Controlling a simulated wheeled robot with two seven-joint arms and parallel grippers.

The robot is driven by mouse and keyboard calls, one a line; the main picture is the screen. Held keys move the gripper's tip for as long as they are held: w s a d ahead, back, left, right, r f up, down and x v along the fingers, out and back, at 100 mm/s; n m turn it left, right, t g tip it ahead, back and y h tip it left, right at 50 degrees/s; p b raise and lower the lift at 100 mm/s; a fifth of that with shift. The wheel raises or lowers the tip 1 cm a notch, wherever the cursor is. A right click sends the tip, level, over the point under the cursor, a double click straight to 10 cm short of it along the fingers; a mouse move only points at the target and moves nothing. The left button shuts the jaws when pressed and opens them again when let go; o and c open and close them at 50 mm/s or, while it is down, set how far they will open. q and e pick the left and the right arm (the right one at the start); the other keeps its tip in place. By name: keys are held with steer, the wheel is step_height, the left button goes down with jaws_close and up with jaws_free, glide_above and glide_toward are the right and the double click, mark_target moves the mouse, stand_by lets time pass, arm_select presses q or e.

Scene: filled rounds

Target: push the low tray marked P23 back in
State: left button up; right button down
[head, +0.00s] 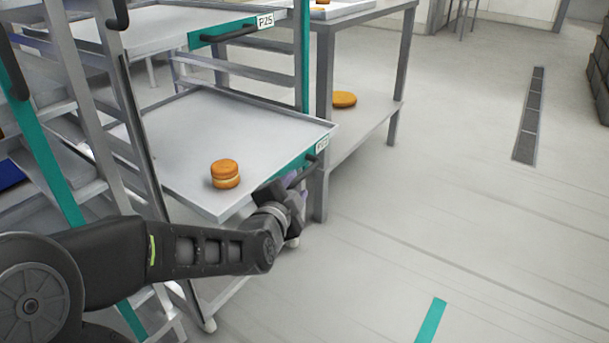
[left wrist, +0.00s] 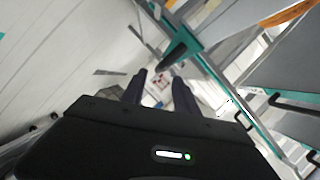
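The low tray (head: 180,140) is pulled out of the rack toward the right. It has a teal front edge, a dark handle (head: 317,155) and a small white label too blurred to read for sure. A filled round (head: 225,174), two orange-brown halves with pale filling, stands near its front left corner. My left gripper (head: 296,192) is just below and in front of the tray's teal front, partly hidden by its own wrist. In the left wrist view its two fingers (left wrist: 159,88) are apart with nothing between them; a dark handle (left wrist: 174,56) on a teal edge shows just beyond them. My right gripper is out of view.
An upper tray (head: 130,30) labelled P25 (head: 266,20) also sticks out of the rack, above the low one. A grey table (head: 360,130) with an orange round (head: 343,99) on its lower shelf stands close at the right.

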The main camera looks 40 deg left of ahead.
mark_target(301, 179)
arm_select(q)
steer(key=shift+r+p+x, duration=0.25)
steer(key=shift+p+x, duration=0.85)
steer(key=shift+p, duration=1.35)
steer(key=b+x, duration=0.1)
steer(key=x, duration=0.1)
steer(key=b+x, duration=0.1)
steer(key=x, duration=0.2)
steer(key=shift+f, duration=0.4)
steer(key=shift+w+a, duration=0.1)
steer(key=shift+w, duration=0.15)
steer(key=shift+c, duration=0.4)
jaws_close()
